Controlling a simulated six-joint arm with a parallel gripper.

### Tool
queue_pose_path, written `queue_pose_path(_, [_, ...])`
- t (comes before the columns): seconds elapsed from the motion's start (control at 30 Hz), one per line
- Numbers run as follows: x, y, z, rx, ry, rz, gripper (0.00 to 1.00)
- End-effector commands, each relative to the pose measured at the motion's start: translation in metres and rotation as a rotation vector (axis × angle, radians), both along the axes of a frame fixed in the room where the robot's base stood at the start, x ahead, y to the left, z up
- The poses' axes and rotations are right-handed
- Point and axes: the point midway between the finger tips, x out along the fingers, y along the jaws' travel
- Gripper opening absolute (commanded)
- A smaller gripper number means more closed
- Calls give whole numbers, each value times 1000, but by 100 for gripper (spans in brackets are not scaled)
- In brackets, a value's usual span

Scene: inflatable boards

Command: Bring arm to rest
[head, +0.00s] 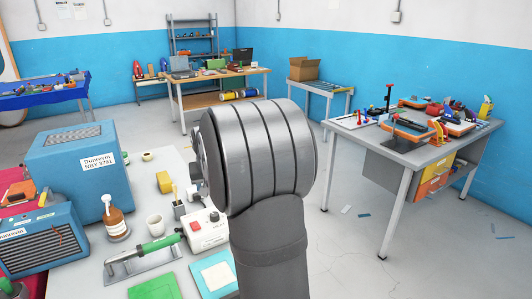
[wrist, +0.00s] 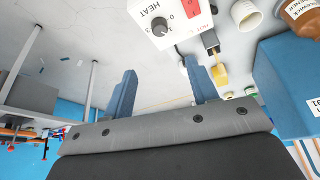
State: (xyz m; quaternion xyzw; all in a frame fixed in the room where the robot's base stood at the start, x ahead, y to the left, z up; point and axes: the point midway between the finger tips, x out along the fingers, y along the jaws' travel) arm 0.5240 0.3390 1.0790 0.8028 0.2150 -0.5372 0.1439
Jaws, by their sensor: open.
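My arm (head: 262,160) fills the middle of the head view; its grey joint stands over the right side of the near workbench and hides my gripper there. In the wrist view my gripper (wrist: 160,92) shows two blue fingers set wide apart, with nothing between them. Beyond the fingers lie the grey floor and a corner of the bench with a white heat control box (wrist: 172,22). A brush with a yellow part (wrist: 219,75) lies close to the right finger. The fingers touch nothing that I can see.
The near bench holds a blue box (head: 75,165), a brown bottle (head: 115,222), a white cup (head: 155,225), a green-handled tool (head: 158,243) and a green board (head: 155,287). A cluttered bench (head: 405,150) stands at right. Open floor (head: 350,215) lies between.

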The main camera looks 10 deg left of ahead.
Motion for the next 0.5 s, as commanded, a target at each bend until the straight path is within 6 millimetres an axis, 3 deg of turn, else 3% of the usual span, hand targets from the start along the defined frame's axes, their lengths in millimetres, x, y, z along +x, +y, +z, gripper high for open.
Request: queue_pose_path(0.5, [32, 18, -92, -1, 3, 0, 53])
